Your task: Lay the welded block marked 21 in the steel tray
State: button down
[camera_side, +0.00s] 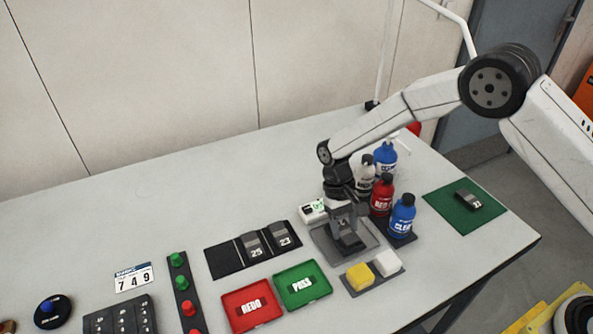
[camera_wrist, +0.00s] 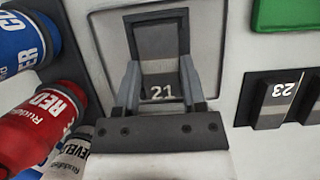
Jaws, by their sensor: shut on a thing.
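My gripper (camera_side: 347,232) is over the steel tray (camera_side: 325,243) in the side view, pointing down. In the wrist view my gripper (camera_wrist: 159,84) is shut on the dark grey block marked 21 (camera_wrist: 158,50), one finger on each side. The block lies within the outline of the steel tray (camera_wrist: 108,42) in the wrist view. I cannot tell whether it touches the tray floor. In the side view the gripper mostly hides the block.
Bottles (camera_side: 381,195) stand close behind the tray. Yellow and white sponges (camera_side: 359,275) lie in front. A black rack (camera_side: 226,260) holds blocks 25 and 23. Red REDO (camera_side: 250,304) and green PASS (camera_side: 302,286) trays are at left. Block 27 (camera_side: 468,198) lies on a green mat.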

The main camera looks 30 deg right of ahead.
jog(key=shift+c, duration=0.5)
grip_release()
jog(key=shift+r, duration=0.2)
jog(key=shift+r, duration=3.3)
